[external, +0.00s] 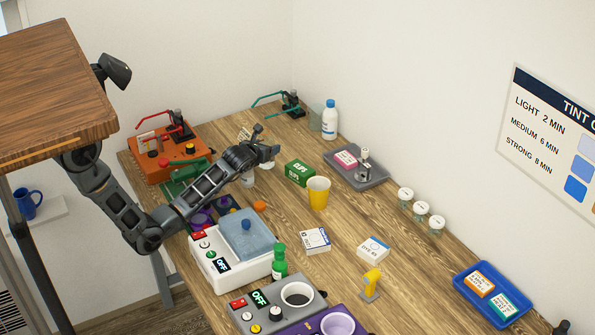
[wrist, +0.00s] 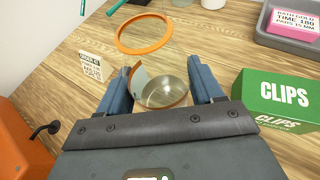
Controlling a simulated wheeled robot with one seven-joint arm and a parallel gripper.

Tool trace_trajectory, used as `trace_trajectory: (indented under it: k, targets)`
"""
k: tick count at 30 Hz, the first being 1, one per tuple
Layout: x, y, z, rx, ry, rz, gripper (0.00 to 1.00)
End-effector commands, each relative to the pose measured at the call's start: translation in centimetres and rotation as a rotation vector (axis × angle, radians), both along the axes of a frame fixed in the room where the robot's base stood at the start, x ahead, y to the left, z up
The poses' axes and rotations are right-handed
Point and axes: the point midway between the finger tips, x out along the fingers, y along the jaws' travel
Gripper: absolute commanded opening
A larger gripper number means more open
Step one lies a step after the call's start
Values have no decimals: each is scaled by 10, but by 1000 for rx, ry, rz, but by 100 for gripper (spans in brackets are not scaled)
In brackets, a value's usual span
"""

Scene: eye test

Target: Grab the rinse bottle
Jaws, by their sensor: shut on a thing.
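A white bottle with a blue cap (external: 330,122) stands upright at the back of the bench, apart from my gripper. A small green bottle (external: 280,265) stands at the front by the white bath unit. Neither label is readable, so I cannot tell which is the rinse bottle. My gripper (external: 268,150) is over the bench, left of the green clips box. In the wrist view its fingers (wrist: 166,82) are shut on a round, clear or metallic-looking cup (wrist: 162,88) with an orange edge. An orange ring (wrist: 145,14) shows beyond it; whether they are joined is unclear.
The green clips box (external: 299,173) and a yellow cup (external: 318,193) stand right of my gripper. An orange machine (external: 180,160) is at left. A grey tray (external: 372,180) and several white-lidded jars (external: 421,208) line the wall. The white bath unit (external: 215,270) is in front.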

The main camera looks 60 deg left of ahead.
Motion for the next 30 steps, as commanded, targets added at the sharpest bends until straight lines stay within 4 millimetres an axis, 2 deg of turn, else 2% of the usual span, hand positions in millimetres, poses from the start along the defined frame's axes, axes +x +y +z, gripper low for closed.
trace_trajectory:
  k: [14,23,27,30]
  targets:
    - [0,0,9,1,-1,0,31]
    - [0,0,27,2,-2,0,31]
    - [0,0,43,1,-3,0,31]
    - [-3,-12,47,1,-2,-3,31]
